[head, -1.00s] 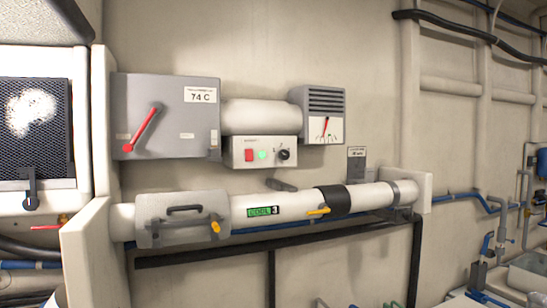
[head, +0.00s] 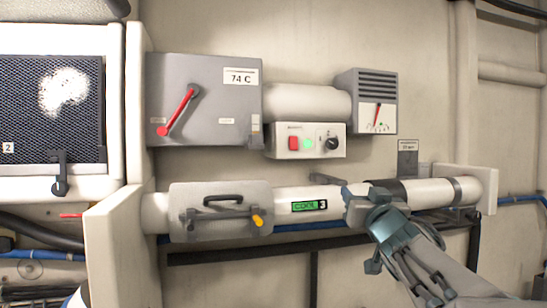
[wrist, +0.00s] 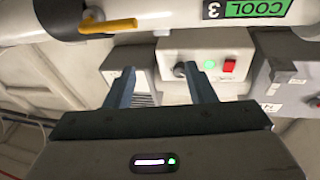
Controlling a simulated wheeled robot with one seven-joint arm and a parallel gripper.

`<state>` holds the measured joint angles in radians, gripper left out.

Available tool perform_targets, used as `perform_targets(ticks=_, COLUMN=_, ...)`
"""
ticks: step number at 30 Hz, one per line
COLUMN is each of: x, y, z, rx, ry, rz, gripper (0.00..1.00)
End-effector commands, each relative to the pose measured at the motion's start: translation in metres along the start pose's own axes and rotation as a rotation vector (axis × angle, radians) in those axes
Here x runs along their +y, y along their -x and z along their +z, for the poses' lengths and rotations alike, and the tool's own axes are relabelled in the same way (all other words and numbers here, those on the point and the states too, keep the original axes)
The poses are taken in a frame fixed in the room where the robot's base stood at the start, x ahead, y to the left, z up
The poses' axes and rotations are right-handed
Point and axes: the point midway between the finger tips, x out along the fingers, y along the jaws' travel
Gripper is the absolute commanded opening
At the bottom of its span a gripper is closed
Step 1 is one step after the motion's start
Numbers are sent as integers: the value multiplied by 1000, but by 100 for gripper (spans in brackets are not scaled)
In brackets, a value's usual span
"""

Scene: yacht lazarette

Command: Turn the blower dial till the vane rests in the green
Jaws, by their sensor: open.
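The blower dial (head: 332,143) is a small black knob on the right of a white control box (head: 285,152), beside a red switch and a lit green lamp. It also shows in the wrist view (wrist: 180,69), where the picture is upside down. The vane (head: 377,117) is a thin red needle on the grey vented gauge box (head: 366,90). It stands near upright; the small green mark lies low to its right. My gripper (wrist: 160,88) is open and empty. In the head view it is in front of the white pipe, below the dial, apart from it.
The white pipe (head: 440,193) with a green COOL 3 label runs below the control box. A yellow lever (wrist: 108,26) sticks out from it. A grey box with a red lever (head: 205,75) is at left, a small placard (head: 408,150) at right. The wall above is bare.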

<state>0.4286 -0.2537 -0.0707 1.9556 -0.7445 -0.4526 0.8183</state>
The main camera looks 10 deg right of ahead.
Motion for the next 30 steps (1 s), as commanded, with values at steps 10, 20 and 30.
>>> perform_targets(ticks=10, x=-1, y=-8, z=-48, rx=172, ry=12, rz=-215, gripper=50)
perform_targets(ticks=20, x=-12, y=-53, z=-59, rx=174, ry=12, rz=-227, gripper=50)
perform_targets(ticks=30, x=-27, y=-116, z=-70, rx=175, ry=11, rz=-226, gripper=50)
